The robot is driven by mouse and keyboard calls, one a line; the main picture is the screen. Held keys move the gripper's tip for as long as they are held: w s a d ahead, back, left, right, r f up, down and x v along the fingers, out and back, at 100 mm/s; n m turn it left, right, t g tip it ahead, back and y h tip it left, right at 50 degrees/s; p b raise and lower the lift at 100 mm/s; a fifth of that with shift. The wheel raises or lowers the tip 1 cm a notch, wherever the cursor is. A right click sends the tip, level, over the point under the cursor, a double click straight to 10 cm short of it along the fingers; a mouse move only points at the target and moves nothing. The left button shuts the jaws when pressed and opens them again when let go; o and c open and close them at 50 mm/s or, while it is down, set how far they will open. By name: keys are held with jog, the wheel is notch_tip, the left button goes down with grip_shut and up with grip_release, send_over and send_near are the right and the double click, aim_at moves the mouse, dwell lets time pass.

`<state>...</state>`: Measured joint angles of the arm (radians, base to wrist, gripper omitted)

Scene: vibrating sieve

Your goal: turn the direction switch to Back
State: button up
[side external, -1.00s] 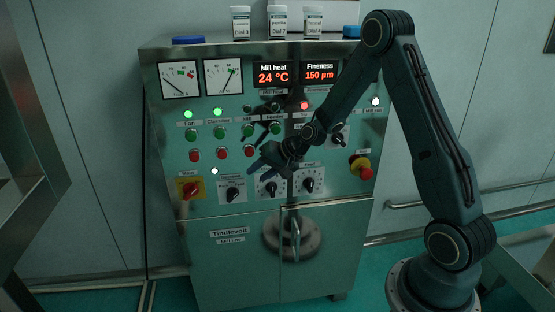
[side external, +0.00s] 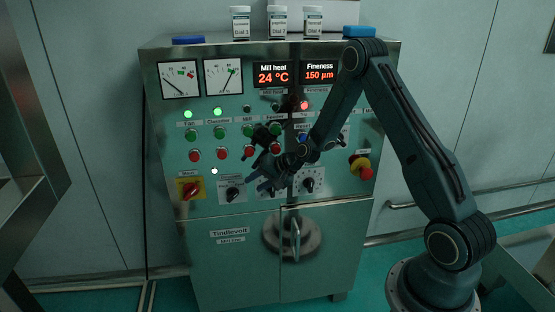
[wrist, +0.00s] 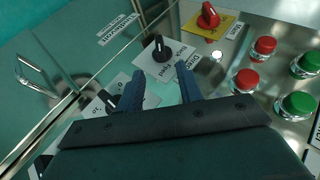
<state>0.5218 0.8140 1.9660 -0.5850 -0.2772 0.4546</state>
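The direction switch (side external: 232,194) is a black knob on a white plate, low on the cabinet front. In the wrist view the switch (wrist: 160,48) shows upright in the picture, between labels that seem to read "Fwd" and "Back". My gripper (wrist: 160,70) is open, with its two blue fingers apart and nothing between them. In the wrist view the knob lies just beyond the fingertips, roughly centred on the gap. In the side view my gripper (side external: 259,184) is just right of the switch and apart from it, covering part of the neighbouring dial.
A red main switch on a yellow plate (side external: 190,188) is left of the direction switch. Red and green buttons (side external: 221,153) sit above. Another black dial (side external: 308,185) and a red emergency stop (side external: 363,172) are to the right. A door handle (side external: 296,238) is below.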

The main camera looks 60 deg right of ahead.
aim_at(237, 194)
jog(key=x, duration=1.1)
jog(key=shift+w, duration=0.1)
grip_shut()
